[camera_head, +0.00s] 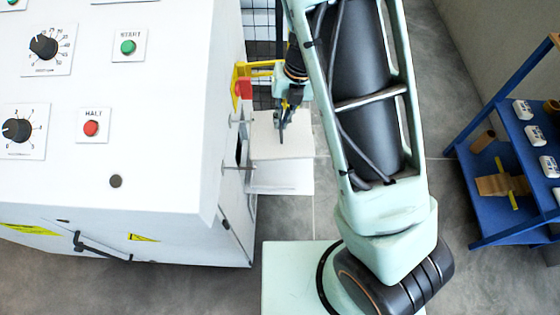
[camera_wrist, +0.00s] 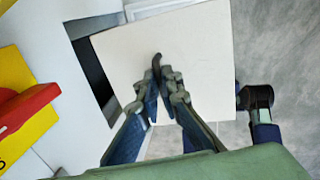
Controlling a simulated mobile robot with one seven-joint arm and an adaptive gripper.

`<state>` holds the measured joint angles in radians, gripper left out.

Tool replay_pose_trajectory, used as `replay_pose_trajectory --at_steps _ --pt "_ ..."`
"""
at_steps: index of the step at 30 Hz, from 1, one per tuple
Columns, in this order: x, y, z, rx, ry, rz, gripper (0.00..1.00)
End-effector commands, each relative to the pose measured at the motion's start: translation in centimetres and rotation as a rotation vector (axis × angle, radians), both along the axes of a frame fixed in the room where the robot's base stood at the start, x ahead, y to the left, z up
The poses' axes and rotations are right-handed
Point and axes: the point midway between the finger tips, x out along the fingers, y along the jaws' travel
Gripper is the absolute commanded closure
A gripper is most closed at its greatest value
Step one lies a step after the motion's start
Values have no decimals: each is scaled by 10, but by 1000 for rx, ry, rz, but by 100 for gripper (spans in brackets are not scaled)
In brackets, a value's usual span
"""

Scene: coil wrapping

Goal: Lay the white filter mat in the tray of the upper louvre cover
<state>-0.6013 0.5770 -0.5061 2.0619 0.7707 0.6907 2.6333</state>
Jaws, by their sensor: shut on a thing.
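The white filter mat (camera_head: 274,140) is a flat off-white square at the right side of the white cabinet. In the wrist view the mat (camera_wrist: 195,60) fills the upper middle, tilted a little in the picture. My gripper (camera_head: 283,132) is shut at a small dark tab on the mat; in the wrist view the fingertips (camera_wrist: 162,82) meet there. The mat covers most of what lies under it, so I cannot tell whether it touches the upper louvre cover's tray. A white flap (camera_head: 285,178) sticks out from the cabinet below and nearer the front.
The white cabinet (camera_head: 130,170) with knobs and buttons stands at left. A dark opening (camera_wrist: 92,68) shows beside the mat. A yellow and red fitting (camera_head: 243,85) is close behind the mat. A blue shelf (camera_head: 505,160) with small items stands far right, with clear floor between.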

Motion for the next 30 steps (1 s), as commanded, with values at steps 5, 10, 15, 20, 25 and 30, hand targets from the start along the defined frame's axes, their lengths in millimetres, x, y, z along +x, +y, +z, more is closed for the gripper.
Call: replay_pose_trajectory --at_steps 5,10,15,20,25,30 --pt "1 1 -18 -1 3 -82 100" --pt "1 0 -61 -2 5 -86 100" --pt "0 0 -106 -2 4 -85 100" --pt "1 0 -133 -1 2 -82 100" --pt "2 1 -143 0 0 -80 100" --pt "1 1 -164 -1 3 -81 100"
